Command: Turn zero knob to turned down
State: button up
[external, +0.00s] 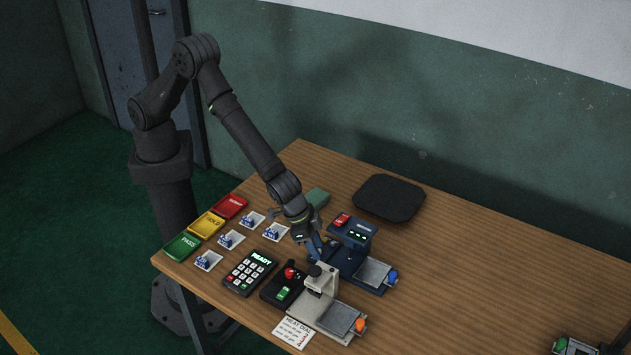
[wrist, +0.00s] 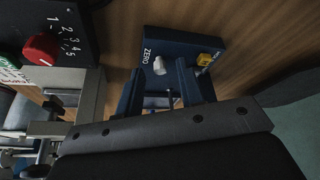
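The zero knob (wrist: 160,66) is a small white knob on a dark blue panel (wrist: 182,43), beside the printed word ZERO in the wrist view. My gripper (wrist: 159,80) has its two blue fingers apart, with nothing held between them. The knob shows in the gap just beyond the fingertips, and I see no contact. In the external view my gripper (external: 312,246) points down at the left side of the blue device (external: 343,262). There the arm and gripper hide the zero knob.
A yellow knob (wrist: 206,59) sits right of the zero knob. A red numbered dial (wrist: 41,49) is on a black box at left. A beige device (external: 320,283) stands in front, with a keypad (external: 249,272) to the left. The table's right side is mostly clear.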

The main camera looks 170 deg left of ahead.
jog(key=v, duration=1.7)
jog(key=shift+r, duration=0.2)
jog(key=x, duration=1.7)
jog(key=shift+f, duration=0.2)
